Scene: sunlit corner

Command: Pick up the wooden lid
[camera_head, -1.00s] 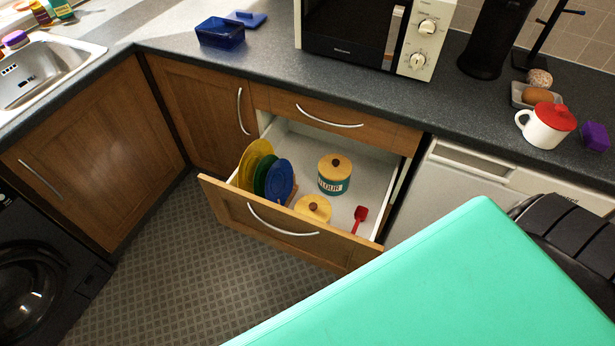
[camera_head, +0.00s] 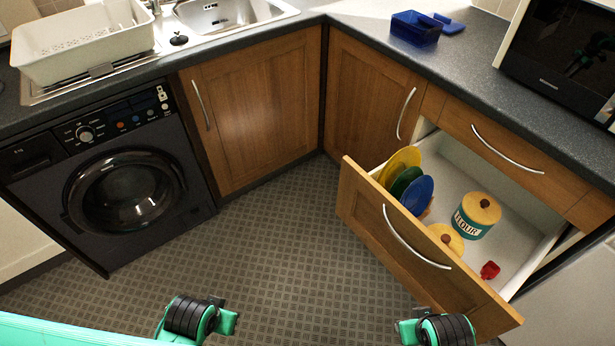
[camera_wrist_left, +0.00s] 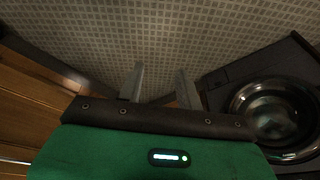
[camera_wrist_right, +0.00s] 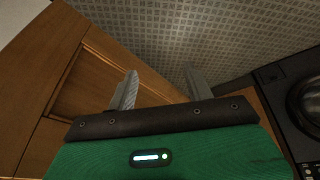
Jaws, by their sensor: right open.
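A canister marked FLOUR (camera_head: 472,222) stands in the open drawer with a round wooden lid (camera_head: 483,207) with a brown knob on top. A second round, knobbed wooden piece (camera_head: 440,231) sits lower, close behind the drawer front, which hides part of it. My left gripper (camera_wrist_left: 160,82) has its fingers apart with nothing between them, over the floor in the left wrist view. My right gripper (camera_wrist_right: 163,84) is open and empty; wooden cabinetry and floor show beyond it. Both are away from the lids. Parts of my arms show at the bottom of the head view.
The drawer front (camera_head: 375,215) juts over the floor. Yellow, green and blue plates (camera_head: 418,195) stand in the drawer, with a red utensil (camera_head: 490,270) at right. A washing machine (camera_head: 120,190) stands at left. The floor (camera_head: 270,240) between is clear.

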